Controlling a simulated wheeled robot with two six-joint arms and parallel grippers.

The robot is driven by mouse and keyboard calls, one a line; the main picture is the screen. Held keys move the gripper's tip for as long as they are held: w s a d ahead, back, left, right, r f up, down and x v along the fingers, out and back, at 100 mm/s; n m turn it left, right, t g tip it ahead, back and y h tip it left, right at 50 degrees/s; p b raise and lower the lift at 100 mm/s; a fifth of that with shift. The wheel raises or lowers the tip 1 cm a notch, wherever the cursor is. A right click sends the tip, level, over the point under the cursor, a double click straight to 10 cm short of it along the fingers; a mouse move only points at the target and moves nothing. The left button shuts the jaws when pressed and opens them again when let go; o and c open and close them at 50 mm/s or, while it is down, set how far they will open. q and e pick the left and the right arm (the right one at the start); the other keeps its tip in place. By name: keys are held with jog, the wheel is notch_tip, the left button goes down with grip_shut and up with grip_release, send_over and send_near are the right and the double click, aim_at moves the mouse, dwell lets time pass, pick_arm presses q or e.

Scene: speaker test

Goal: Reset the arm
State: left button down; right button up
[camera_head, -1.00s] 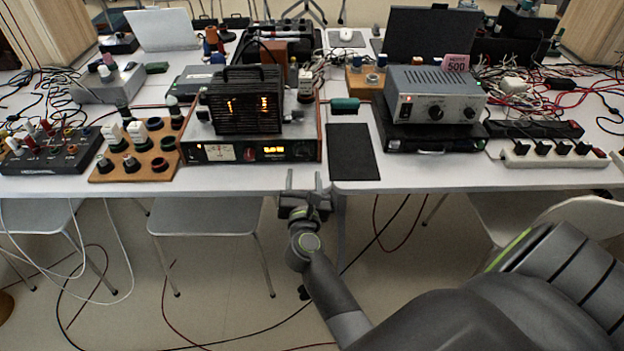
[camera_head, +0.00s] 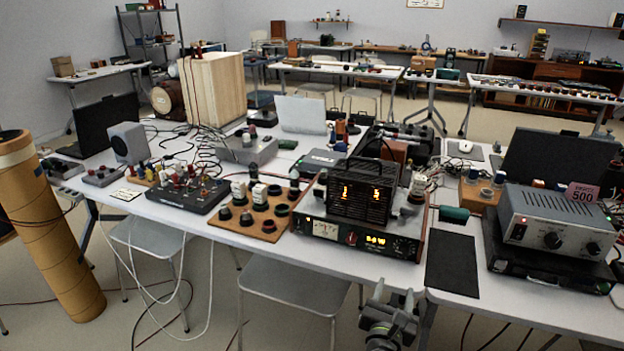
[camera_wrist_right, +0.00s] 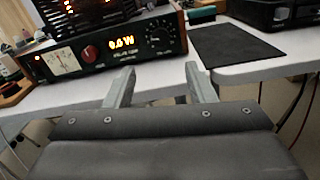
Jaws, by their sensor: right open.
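My right gripper (camera_head: 392,297) is open and empty at the front edge of the white table (camera_head: 335,262), near the bottom of the head view. In the right wrist view its two fingers (camera_wrist_right: 157,88) stand apart with nothing between them. They point towards the table edge, below the black amplifier (camera_wrist_right: 110,47) with its lit orange display. A flat black mat (camera_wrist_right: 232,43) lies to the right of the amplifier. In the head view the amplifier (camera_head: 362,243) and the mat (camera_head: 452,263) lie just beyond the gripper. My left gripper is not in view.
A grey power supply (camera_head: 555,222) stands at the right. A wooden board with sockets (camera_head: 250,222) and a black mixer box (camera_head: 175,195) stand at the left. A grey chair (camera_head: 295,285) is under the table. A large brown cylinder (camera_head: 45,230) stands at the far left.

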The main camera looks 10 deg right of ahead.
jog(key=s+a+f+n+g+y+p, duration=0.15)
jog(key=s+f+n+y, duration=0.35)
jog(key=f+n, duration=0.8)
jog(key=s+a+f+n+g+y+p, duration=0.1)
jog(key=s+f+n+g+y+p, duration=0.15)
jog(key=s+f+n, duration=0.85)
pick_arm(q)
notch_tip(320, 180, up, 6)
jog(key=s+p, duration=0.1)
jog(key=p, duration=0.2)
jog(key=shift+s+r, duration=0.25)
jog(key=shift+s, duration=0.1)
pick_arm(e)
jog(key=s+d+f+n+g, duration=0.2)
jog(key=s+f+n, duration=0.4)
jog(key=s, duration=0.4)
jog(key=s+d+f+n+g, duration=0.1)
jog(key=s+f+n+g, duration=0.3)
jog(key=s, duration=0.6)
jog(key=s+d+f+n+g, duration=0.2)
jog(key=s+f+n+g, duration=0.2)
jog(key=s+f+n, duration=0.4)
jog(key=s+n, duration=0.1)
jog(key=s, duration=0.2)
jog(key=shift+d+y, duration=0.35)
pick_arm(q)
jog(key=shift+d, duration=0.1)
